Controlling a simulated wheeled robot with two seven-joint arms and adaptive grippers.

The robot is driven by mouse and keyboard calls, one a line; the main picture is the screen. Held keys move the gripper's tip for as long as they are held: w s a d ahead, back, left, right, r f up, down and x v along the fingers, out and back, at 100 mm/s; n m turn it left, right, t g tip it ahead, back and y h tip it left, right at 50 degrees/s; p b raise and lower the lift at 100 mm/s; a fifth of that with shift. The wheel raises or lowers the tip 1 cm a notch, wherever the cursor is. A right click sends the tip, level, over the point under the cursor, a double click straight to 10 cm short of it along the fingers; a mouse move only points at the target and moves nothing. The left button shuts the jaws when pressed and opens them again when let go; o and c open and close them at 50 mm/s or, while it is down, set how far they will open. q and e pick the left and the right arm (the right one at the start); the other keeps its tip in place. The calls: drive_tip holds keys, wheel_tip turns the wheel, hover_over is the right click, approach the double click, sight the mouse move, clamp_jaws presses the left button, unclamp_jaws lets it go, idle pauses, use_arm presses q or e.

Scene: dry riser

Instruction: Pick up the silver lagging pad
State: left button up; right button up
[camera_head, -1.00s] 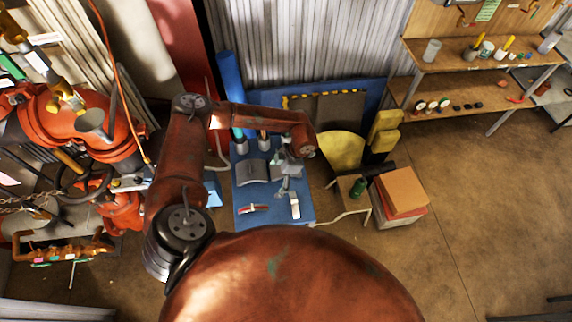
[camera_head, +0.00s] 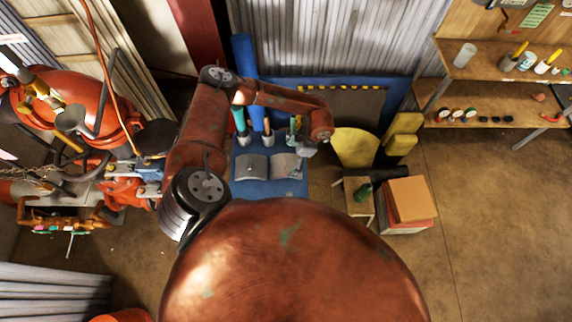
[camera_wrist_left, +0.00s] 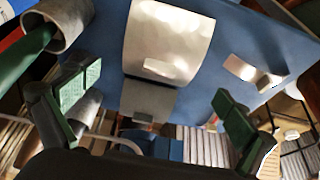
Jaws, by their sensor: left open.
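A bright silver curved pad (camera_wrist_left: 168,42) lies on the blue tabletop, ahead of my left gripper in the wrist view. A smaller grey piece (camera_wrist_left: 149,101) shows just below it, between the fingers. In the head view two grey curved pads lie side by side, a left one (camera_head: 250,167) and a lighter right one (camera_head: 284,166). My left gripper (camera_head: 304,155) is at the right edge of the right pad there. In the wrist view the left gripper (camera_wrist_left: 154,90) is open, its green-padded fingers wide apart and empty. My right gripper is not in view.
Several holders with coloured handles stand at the back of the blue table (camera_head: 262,188); one cup (camera_wrist_left: 58,22) with a green handle is close to the left finger. A small stand with a green item (camera_head: 362,192) and stacked boxes (camera_head: 407,198) are to the right.

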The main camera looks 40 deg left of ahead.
sight(287, 162)
use_arm(q)
drive_tip(key=shift+p+x, duration=0.5)
drive_tip(key=shift+x, duration=1.75)
drive_tip(key=shift+w, duration=0.1)
drive_tip(key=c, duration=1.2)
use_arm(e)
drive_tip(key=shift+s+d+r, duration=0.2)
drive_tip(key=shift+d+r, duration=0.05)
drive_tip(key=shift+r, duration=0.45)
use_arm(q)
drive_tip(key=shift+r, duration=0.1)
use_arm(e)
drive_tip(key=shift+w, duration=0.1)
